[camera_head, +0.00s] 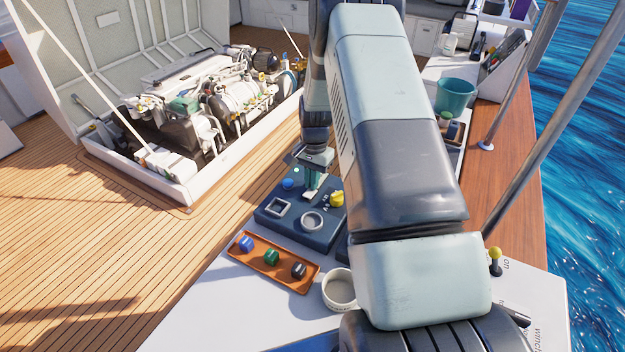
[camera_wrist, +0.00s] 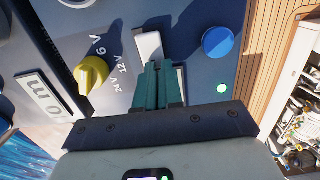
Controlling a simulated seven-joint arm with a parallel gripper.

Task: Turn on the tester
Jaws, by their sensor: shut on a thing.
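The tester is a dark blue box (camera_head: 290,225) on the white worktop, with a yellow knob (camera_head: 337,199), a blue button (camera_head: 288,184), a square socket and a round socket on top. In the wrist view the yellow knob (camera_wrist: 91,74) sits by the 6 V, 12 V and 24 V marks, and the blue button (camera_wrist: 218,42) is on the other side. The fingers partly hide the switch.
An orange tray (camera_head: 250,262) with blue, green and black pieces lies in front of the tester. A white round cup (camera_head: 340,290) stands beside it. The open engine hatch (camera_head: 190,190) is behind left; a teal bucket (camera_head: 455,97) is at the back right.

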